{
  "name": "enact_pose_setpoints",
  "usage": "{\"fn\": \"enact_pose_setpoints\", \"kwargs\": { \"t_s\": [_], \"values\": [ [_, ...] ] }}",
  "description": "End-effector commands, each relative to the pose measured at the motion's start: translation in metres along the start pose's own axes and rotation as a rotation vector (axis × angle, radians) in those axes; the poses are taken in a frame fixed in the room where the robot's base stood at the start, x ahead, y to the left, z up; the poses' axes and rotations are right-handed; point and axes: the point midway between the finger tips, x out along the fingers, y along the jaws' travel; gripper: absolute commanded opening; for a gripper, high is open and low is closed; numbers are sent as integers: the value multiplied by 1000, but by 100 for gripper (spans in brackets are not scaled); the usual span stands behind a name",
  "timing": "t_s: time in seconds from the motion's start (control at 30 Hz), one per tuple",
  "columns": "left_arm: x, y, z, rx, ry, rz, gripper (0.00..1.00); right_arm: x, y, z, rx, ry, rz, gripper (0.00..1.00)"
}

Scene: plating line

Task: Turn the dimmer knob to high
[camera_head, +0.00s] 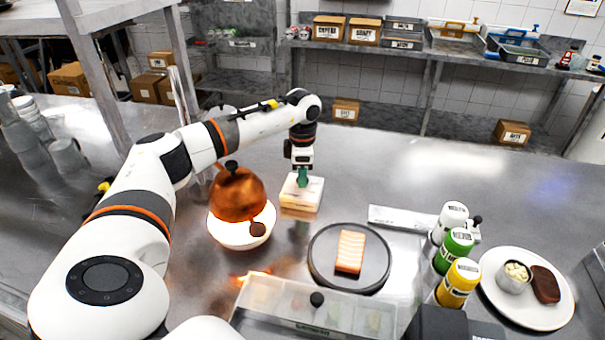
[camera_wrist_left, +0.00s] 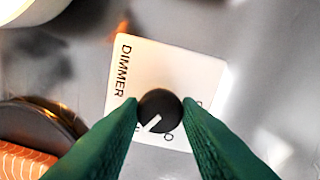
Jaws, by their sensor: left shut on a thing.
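The dimmer box (camera_head: 301,196) stands on the steel counter, a pale block with a light top face. In the left wrist view its white face (camera_wrist_left: 150,65) carries the word DIMMER. The round black dimmer knob (camera_wrist_left: 159,108) has a white pointer line that slants toward the lower left of that view. My left gripper (camera_head: 302,180) comes down from above onto the box. Its green fingers (camera_wrist_left: 160,112) are shut on the knob, one on each side. They partly cover the lettering beside the knob. In the head view the knob is hidden. My right gripper does not show.
A copper dome (camera_head: 237,195) sits over a white bowl (camera_head: 240,234) left of the box. A dark plate (camera_head: 325,275) with salmon (camera_head: 350,250) lies in front. Bottles (camera_head: 455,245) and a white plate (camera_head: 520,312) stand at right. The counter behind the box is clear.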

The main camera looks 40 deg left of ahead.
Motion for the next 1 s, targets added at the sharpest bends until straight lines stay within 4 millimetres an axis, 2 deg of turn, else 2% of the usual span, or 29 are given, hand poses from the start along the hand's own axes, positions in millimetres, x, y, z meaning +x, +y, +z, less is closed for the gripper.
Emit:
{"fn": "enact_pose_setpoints", "kwargs": {
  "t_s": [0.03,0.13,0.4,0.53,0.67,1.0],
  "values": [
    [-2,-1,0,-1,3,-5,35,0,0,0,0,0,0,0],
    [-2,-1,0,-1,2,-4,52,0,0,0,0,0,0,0],
    [-1,0,0,-1,1,-2,52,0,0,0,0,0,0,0],
    [-8,-1,0,-1,2,-3,52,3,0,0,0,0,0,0],
    [-28,-1,0,-1,5,-5,52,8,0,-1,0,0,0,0],
    [-98,-1,0,-1,5,-5,52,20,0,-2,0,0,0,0]
  ]
}}
